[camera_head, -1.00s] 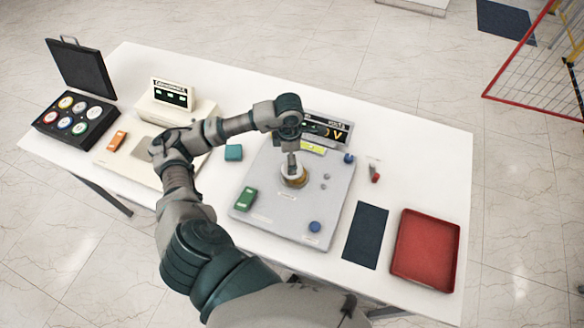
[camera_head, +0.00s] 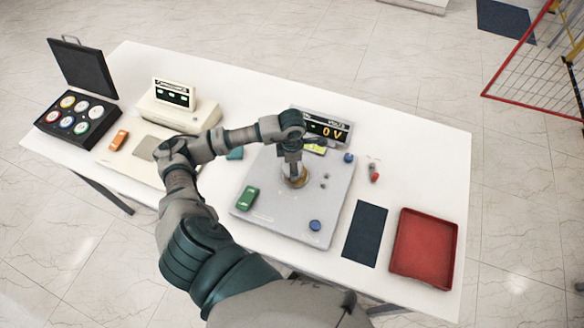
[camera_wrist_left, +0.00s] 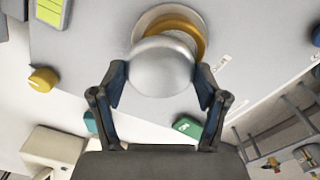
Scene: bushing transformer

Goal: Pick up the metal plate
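A round, shiny silver metal piece (camera_wrist_left: 162,66), which I take to be the metal plate, stands over a gold-brown ring (camera_wrist_left: 185,28) in the left wrist view. In the head view the ring (camera_head: 296,182) is on the grey board, and the silver piece is mostly hidden by my gripper. My left gripper (camera_head: 293,166) is directly above it. In the left wrist view its two fingers (camera_wrist_left: 161,82) are spread, one on each side of the silver piece, very close to its edges. I cannot tell whether they press on it. My right gripper is not in view.
A dark mat (camera_head: 366,235) and red tray (camera_head: 425,248) lie to the right. An open black case (camera_head: 75,115) stands left.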

